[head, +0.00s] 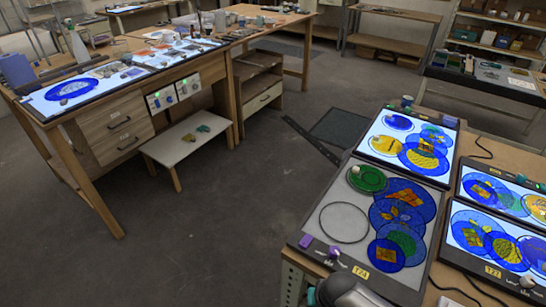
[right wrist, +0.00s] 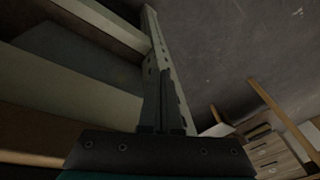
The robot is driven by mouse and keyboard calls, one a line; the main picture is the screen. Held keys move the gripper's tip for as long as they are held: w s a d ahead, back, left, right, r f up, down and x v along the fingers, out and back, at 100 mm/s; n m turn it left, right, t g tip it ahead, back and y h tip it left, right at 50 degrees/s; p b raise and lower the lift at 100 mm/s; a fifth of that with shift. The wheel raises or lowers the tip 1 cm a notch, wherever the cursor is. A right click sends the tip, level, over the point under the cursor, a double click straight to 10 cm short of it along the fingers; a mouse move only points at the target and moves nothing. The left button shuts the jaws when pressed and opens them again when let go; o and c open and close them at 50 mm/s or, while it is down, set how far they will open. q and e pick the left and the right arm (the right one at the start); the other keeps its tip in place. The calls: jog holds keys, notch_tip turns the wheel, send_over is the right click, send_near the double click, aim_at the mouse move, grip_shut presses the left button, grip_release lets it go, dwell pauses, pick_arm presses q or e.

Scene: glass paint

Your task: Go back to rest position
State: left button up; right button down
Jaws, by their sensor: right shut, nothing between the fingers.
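My right gripper (right wrist: 165,76) points away from the camera in the right wrist view. Its two dark fingers are together and nothing is between them. In that view it is in front of a pale perforated metal post (right wrist: 158,50), apparently a leg of a work table. Whether the fingers touch the post cannot be told. A grey rounded part at the bottom edge of the head view looks like part of my right arm. My left gripper is in neither view.
At right, a workbench (head: 450,180) holds light panels with blue, green and yellow glass discs, including a grey panel (head: 346,188). At left stands a wooden desk (head: 113,112) with drawers and a low white stool (head: 187,141). Grey floor (head: 200,240) between them is open.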

jog(key=s+d+f+b, duration=0.2)
jog(key=s+f, duration=0.1)
jog(key=f, duration=0.3)
jog(key=s+d+f+b, duration=0.1)
jog(key=s+f+b, duration=0.15)
jog(key=f, duration=0.35)
pick_arm(q)
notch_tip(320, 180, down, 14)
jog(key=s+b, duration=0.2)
jog(key=b, duration=0.5)
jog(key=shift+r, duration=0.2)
pick_arm(e)
jog(key=s+d+f+n, duration=0.1)
jog(key=s+f, duration=0.4)
jog(key=s, duration=0.3)
jog(key=s+d+f+g+h, duration=0.1)
jog(key=s+d+f, duration=0.1)
jog(key=s+f, duration=0.3)
jog(key=s+d+f+n, duration=0.1)
jog(key=s+f, duration=0.5)
jog(key=s, duration=0.6)
jog(key=shift+s+d+n+h, duration=0.3)
jog(key=shift+s+d, duration=0.05)
jog(key=shift+d, duration=0.25)
jog(key=shift+s, duration=0.1)
